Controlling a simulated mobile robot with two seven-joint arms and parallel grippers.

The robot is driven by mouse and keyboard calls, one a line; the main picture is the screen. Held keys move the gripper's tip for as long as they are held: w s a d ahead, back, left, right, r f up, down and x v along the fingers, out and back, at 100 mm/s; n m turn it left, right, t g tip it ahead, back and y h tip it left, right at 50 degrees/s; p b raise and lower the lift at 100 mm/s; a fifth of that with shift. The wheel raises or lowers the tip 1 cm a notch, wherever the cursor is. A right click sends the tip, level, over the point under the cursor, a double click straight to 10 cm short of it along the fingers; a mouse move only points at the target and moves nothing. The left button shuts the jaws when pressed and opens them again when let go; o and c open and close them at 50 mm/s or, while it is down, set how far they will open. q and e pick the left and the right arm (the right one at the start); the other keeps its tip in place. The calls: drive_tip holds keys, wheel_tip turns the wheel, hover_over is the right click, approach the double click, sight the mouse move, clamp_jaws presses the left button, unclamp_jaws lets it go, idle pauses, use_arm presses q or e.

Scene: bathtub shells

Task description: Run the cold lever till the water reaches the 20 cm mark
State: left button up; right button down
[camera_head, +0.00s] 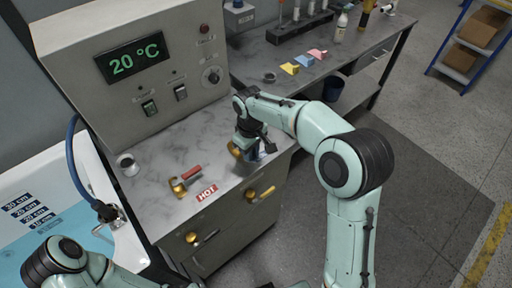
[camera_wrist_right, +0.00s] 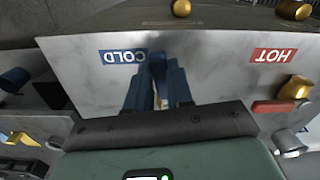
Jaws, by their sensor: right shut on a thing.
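My right gripper (camera_head: 262,152) is over the right part of the marble counter. In the right wrist view, its fingers (camera_wrist_right: 158,88) are shut on the blue cold lever (camera_wrist_right: 157,62), beside the blue COLD label (camera_wrist_right: 123,56). The fingers hide much of the lever. The red hot lever (camera_head: 191,172) stands apart to the left, on a brass valve by the HOT label. The tub (camera_head: 125,240) at left holds pale blue water (camera_head: 35,249). Its surface lies near the lowest of the depth marks (camera_head: 32,214); the exact level is hard to read. My left gripper is out of view.
A blue hose (camera_head: 70,155) ends in a nozzle over the tub's edge. A control panel (camera_head: 140,70) reads 20 °C. A workbench (camera_head: 330,55) with small items stands behind.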

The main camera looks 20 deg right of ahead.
drive_tip(key=shift+s+a+m, duration=0.15)
drive_tip(key=shift+a+m, duration=0.4)
drive_tip(key=shift+m, duration=0.35)
drive_tip(key=c, duration=1)
unclamp_jaws()
drive_tip(key=shift+r, duration=0.15)
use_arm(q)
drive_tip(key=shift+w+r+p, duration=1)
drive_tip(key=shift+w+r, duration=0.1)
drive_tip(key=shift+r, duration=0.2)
use_arm(e)
wheel_tip(320, 180, up, 13)
